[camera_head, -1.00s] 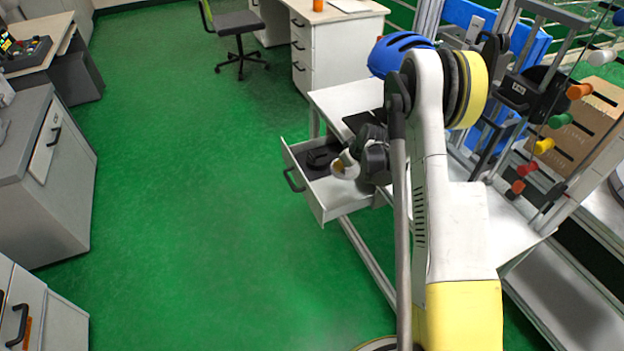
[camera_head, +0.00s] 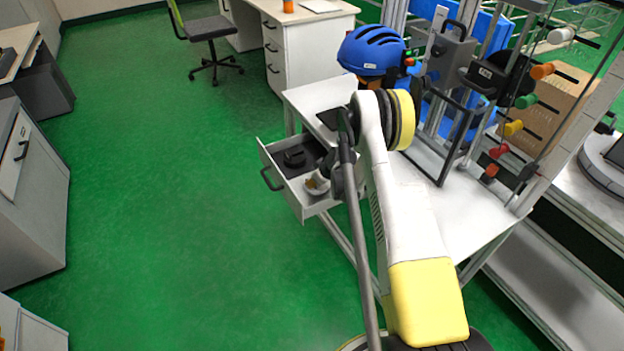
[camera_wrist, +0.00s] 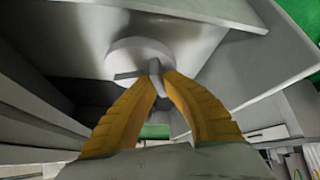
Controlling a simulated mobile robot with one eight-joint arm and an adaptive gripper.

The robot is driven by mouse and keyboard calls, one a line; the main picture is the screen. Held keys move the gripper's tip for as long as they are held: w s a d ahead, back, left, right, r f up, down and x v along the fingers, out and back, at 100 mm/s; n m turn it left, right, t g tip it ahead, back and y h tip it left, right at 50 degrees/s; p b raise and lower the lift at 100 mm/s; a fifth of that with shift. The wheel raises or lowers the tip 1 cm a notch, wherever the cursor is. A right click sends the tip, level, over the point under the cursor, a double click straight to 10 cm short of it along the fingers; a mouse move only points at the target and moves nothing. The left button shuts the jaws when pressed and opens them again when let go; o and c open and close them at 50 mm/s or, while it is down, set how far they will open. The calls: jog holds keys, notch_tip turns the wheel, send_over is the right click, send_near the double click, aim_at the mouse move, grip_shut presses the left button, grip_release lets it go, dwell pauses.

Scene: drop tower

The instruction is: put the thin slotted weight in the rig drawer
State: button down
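The open rig drawer (camera_head: 306,203) juts out from the left side of the white rig table. My gripper (camera_head: 318,185) is low over the drawer's near right corner, partly hidden by my arm. In the wrist view, my gripper's yellow fingers (camera_wrist: 156,72) come together at the tips against a pale round disc with a dark slot, the thin slotted weight (camera_wrist: 135,53). The weight seems pinched at the tips, inside the drawer walls; whether it touches the drawer floor is hard to tell.
A dark object (camera_head: 294,157) lies in the drawer's far left part. A blue helmet (camera_head: 371,50) stands on the rig table (camera_head: 312,98) behind my arm. Coloured pegs (camera_head: 513,128) stick out at the right. The green floor left of the drawer is clear.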

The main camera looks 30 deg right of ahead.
notch_tip(320, 180, down, 3)
jog(key=shift+r+b, duration=0.1)
jog(key=shift+b, duration=0.4)
jog(key=shift+r, duration=0.1)
jog(key=c, duration=1.6)
grip_release()
